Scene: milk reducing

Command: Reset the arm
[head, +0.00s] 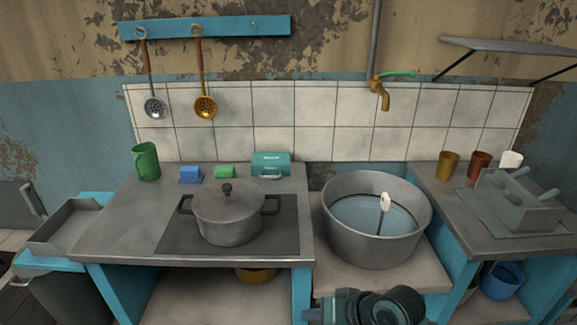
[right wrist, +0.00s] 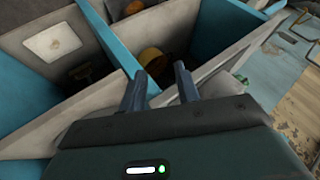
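My right gripper shows in the right wrist view (right wrist: 160,84), with its two fingers apart and nothing between them. In the head view, part of my right arm and gripper (head: 318,313) is at the bottom edge, low in front of the counter and below the large metal basin (head: 340,232). The right gripper touches no object that I can see. My left gripper is in neither view. A lidded grey pot (head: 228,217) stands on the dark hob plate (head: 174,240), its lid on.
A green mug (head: 146,161), blue and green small items and a teal box (head: 271,164) stand at the counter's back. Cups (head: 447,165) and a rack (head: 520,205) are at right. Ladles hang on the wall. The counter's front edge and its blue dividers lie near my right arm.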

